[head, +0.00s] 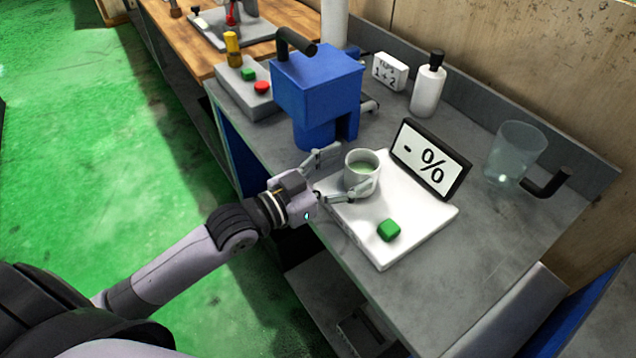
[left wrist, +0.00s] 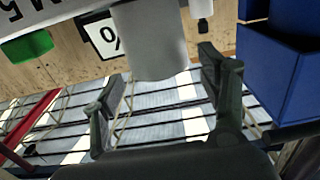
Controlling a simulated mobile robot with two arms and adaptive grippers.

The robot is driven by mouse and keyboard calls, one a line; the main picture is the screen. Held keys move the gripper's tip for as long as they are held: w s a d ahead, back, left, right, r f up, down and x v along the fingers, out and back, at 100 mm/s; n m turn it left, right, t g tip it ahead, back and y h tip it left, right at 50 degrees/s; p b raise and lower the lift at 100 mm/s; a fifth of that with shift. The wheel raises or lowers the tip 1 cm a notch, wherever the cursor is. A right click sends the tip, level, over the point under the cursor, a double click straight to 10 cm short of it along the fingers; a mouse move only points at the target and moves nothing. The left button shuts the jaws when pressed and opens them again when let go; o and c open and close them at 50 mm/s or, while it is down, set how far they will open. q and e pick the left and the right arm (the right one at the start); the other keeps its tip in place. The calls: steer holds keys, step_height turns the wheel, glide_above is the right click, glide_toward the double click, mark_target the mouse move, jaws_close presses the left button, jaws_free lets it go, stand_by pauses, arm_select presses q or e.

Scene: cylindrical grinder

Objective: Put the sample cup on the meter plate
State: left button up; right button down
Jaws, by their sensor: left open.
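The sample cup (head: 361,172), a pale cup with light green content, stands upright at the back left of the white meter plate (head: 425,212). The meter has a green button (head: 388,230) and a display (head: 431,158) reading "- %". My left gripper (head: 345,175) is open beside the cup, with one finger along its front side and the other apart at its left. In the left wrist view the cup (left wrist: 150,40) is above and between the open fingers (left wrist: 165,95). The exact contact under the cup is hidden. My right gripper is not in view.
A blue machine (head: 318,88) with a black handle stands behind the gripper. A control box (head: 247,88) with green and red buttons is left of it. A white bottle (head: 428,85) and a clear beaker (head: 514,153) stand at the back.

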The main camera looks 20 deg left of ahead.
arm_select(q)
steer(key=v, duration=0.8)
steer(key=shift+b, duration=0.4)
steer(key=shift+c, duration=0.3)
stand_by(1.3)
